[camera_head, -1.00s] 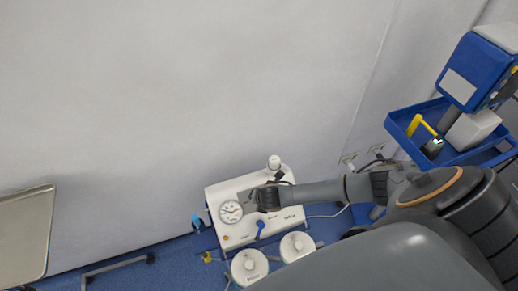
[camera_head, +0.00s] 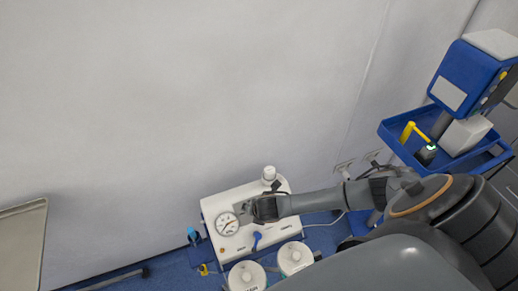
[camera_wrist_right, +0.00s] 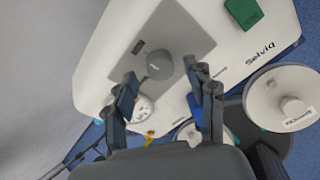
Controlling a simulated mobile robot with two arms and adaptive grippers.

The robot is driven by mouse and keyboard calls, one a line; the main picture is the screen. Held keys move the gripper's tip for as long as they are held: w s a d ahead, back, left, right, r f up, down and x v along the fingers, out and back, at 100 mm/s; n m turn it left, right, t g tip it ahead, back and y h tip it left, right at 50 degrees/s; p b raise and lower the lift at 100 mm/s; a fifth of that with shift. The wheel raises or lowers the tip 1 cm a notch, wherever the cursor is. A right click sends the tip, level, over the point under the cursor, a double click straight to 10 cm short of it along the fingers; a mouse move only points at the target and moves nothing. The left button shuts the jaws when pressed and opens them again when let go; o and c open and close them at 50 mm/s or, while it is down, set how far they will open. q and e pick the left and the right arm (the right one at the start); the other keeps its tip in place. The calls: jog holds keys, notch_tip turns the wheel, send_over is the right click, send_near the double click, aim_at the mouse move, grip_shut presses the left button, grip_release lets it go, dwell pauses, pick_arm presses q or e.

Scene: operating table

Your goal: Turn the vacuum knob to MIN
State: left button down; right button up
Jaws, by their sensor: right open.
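The white suction unit (camera_head: 290,212) stands low against the wall in the head view. Its round pressure gauge (camera_head: 227,224) is on the left of its front, with the needle slanting. My right gripper (camera_head: 250,211) is in front of the unit beside the gauge and hides the knob there. In the right wrist view, the grey round knob (camera_wrist_right: 158,64) sits on a grey panel (camera_wrist_right: 180,27). My right gripper (camera_wrist_right: 167,84) is open, its two fingertips on either side of the knob; contact is not visible. The knob's small label is unreadable. My left gripper is out of view.
Two white-lidded canisters (camera_head: 243,275) (camera_head: 295,257) stand below the unit's front. A blue lever (camera_head: 257,238) is on its front. A blue cart tray (camera_head: 400,128) stands at right, a metal tray (camera_head: 22,245) at far left. The wall rises directly behind the unit.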

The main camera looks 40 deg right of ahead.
jog(key=v, duration=1)
jog(key=shift+s, duration=0.2)
